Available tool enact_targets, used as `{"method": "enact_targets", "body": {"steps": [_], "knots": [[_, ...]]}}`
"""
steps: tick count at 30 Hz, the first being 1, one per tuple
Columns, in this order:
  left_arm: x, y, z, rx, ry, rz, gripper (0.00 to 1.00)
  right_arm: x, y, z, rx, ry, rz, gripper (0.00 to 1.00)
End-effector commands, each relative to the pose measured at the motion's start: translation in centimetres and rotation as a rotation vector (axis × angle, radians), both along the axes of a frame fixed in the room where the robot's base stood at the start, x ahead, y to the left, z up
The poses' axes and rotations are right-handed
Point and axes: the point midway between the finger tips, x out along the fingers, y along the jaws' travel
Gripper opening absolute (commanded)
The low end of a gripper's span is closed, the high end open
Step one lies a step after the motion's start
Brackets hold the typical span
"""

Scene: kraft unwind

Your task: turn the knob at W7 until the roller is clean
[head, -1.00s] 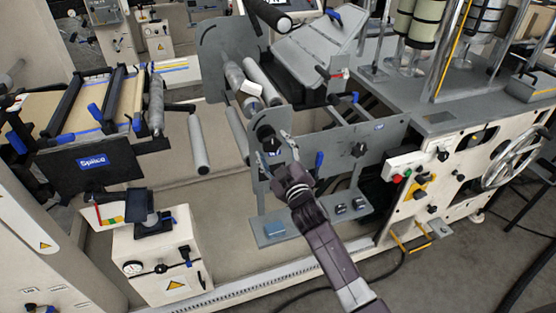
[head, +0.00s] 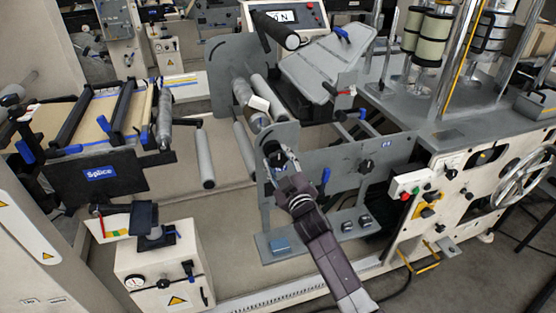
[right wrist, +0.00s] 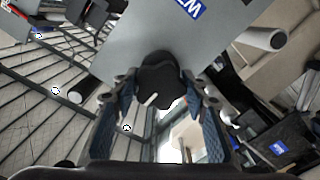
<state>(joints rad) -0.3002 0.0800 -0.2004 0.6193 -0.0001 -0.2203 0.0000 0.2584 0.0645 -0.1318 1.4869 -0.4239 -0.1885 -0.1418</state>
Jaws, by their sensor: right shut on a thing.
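The black knob (right wrist: 160,84) is on a grey plate (right wrist: 135,40) in the right wrist view, beside a blue label (right wrist: 188,8) whose upside-down text looks like "W7". My right gripper (right wrist: 158,100) has its two blue-padded fingers on either side of the knob, closed on it. In the head view my right gripper (head: 277,157) is at the front plate and largely covers the knob. Rollers (head: 243,93) lie behind that plate, with a small white block (head: 259,103) by one. I cannot tell how clean their surfaces are. My left gripper is out of view.
A splice table (head: 98,173) stands at the left, and a pale cabinet with a gauge (head: 157,262) stands front left. A grey base ledge (head: 318,233) with small fittings lies below the plate. A button panel (head: 410,186) and handwheel (head: 518,175) are at the right.

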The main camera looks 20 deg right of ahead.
Motion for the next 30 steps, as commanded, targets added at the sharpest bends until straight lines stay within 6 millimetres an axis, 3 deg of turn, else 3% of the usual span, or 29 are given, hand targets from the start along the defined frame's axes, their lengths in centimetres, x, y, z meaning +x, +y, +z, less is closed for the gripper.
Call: {"method": "enact_targets", "body": {"steps": [2,9,14,21,26,30], "knots": [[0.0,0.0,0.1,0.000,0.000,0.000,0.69,0.0,0.0,0.0,0.016,0.001,0.000,0.16],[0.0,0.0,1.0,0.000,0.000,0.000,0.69,0.0,0.1,0.1,0.363,0.013,0.001,0.16],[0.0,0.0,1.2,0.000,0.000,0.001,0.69,0.0,0.0,0.0,0.474,0.017,0.000,0.16],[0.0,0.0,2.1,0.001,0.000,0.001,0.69,0.0,0.0,0.1,0.804,0.028,-0.001,0.16],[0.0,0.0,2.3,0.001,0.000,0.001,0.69,0.0,0.0,0.0,0.927,0.034,-0.001,0.16],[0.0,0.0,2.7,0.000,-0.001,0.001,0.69,0.0,0.0,0.0,1.150,0.040,-0.001,0.16]]}}
